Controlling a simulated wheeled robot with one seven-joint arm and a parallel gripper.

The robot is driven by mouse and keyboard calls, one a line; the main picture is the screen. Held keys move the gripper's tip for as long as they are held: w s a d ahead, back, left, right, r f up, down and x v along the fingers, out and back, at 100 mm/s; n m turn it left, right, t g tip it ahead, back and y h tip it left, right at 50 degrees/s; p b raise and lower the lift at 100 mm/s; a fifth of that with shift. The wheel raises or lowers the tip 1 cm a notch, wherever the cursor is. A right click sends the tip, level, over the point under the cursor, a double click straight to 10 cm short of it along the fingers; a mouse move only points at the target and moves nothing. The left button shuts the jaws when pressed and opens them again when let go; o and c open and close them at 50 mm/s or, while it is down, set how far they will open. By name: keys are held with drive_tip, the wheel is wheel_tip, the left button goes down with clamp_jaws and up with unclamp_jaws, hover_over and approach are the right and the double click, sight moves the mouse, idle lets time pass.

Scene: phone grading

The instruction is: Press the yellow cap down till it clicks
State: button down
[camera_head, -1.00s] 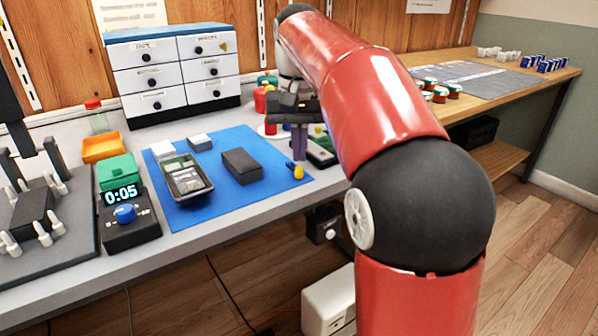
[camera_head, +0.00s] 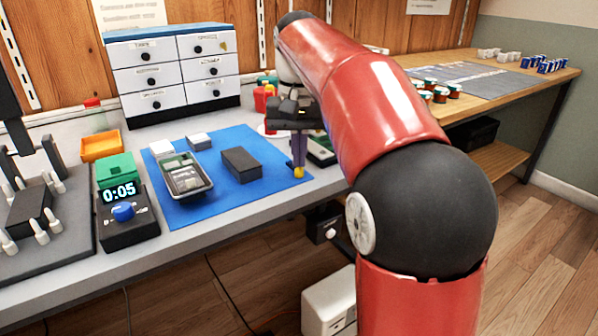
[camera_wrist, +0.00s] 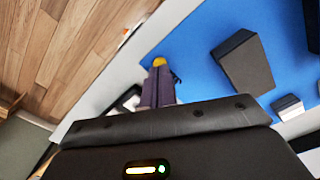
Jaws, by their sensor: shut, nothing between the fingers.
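The yellow cap (camera_head: 299,173) is at the near right edge of the blue mat (camera_head: 205,203). It also shows in the wrist view (camera_wrist: 159,62), just beyond my fingertips. My gripper (camera_head: 298,163) is shut and empty, pointing down, with its purple fingers directly above the cap. The fingertips seem to meet the top of the cap, but I cannot tell whether they touch it. In the wrist view the closed fingers (camera_wrist: 157,86) hide part of the cap. What lies under the cap is hidden.
A dark block (camera_head: 241,165) and an opened phone (camera_head: 184,178) lie on the mat. A timer (camera_head: 125,214) reading 0:05 stands to the left. A dark tray (camera_head: 322,150) lies right behind my gripper. The mat's front is clear.

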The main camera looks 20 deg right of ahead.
drive_tip(key=shift+f, duration=0.2)
drive_tip(key=shift+r, duration=0.15)
wheel_tip(320, 180, up, 5)
drive_tip(key=p, duration=0.5)
drive_tip(key=shift+r+p, duration=0.65)
drive_tip(key=shift+r, duration=0.3)
